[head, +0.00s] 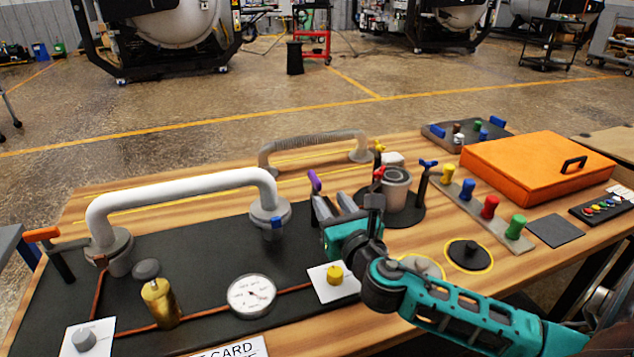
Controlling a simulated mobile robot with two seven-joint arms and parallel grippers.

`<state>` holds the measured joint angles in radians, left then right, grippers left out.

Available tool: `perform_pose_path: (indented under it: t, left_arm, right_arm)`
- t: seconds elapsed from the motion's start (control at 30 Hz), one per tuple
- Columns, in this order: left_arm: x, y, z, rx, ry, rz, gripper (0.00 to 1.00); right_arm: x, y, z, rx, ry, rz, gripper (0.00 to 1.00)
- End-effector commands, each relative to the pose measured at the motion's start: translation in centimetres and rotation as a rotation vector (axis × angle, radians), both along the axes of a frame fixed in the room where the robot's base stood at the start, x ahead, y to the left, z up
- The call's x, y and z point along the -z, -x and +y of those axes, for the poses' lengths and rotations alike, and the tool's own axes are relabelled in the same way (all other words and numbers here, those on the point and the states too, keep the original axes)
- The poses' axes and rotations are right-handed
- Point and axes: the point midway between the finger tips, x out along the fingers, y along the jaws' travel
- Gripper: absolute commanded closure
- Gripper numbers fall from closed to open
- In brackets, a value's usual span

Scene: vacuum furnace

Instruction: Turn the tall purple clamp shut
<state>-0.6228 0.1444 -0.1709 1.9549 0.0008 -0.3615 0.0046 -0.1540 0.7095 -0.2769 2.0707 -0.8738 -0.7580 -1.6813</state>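The tall purple clamp (314,181) stands near the right end of the black board, its purple handle on top of a dark post. The handle looks tilted, and its lower part is partly hidden by my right gripper. My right gripper (335,203) is just right of and in front of the clamp, its grey fingers pointing up and away from me. The fingers look apart with nothing visible between them. I cannot tell whether they touch the clamp. My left gripper is not in view.
A white pipe (180,192) arches over the board at left. An orange-handled clamp (42,235) stands at the far left. A gauge (251,295) and yellow knob (335,274) lie in front. Right are a grey cylinder with clamps (396,190), coloured pegs (489,207) and an orange case (535,163).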

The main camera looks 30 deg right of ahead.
Motion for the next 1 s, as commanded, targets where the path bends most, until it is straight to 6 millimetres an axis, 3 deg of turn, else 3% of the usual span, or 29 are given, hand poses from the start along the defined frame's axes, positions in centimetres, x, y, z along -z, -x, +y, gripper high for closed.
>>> perform_pose_path:
  t: [0.2,0.43,0.9,1.0]
  left_arm:
    - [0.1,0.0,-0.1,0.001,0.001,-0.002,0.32]
    - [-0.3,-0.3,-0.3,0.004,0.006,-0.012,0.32]
    - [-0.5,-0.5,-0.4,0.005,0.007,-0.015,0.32]
    - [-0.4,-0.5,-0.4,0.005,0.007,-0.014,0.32]
  right_arm:
    - [-0.1,-3.9,-0.9,0.001,0.000,-0.003,0.61]
    - [0.0,-6.8,-1.7,0.001,-0.001,0.000,0.61]
    - [0.0,-7.9,-1.9,-0.001,-0.001,0.000,0.61]
    - [0.0,-7.9,-1.9,-0.001,-0.001,0.001,0.70]
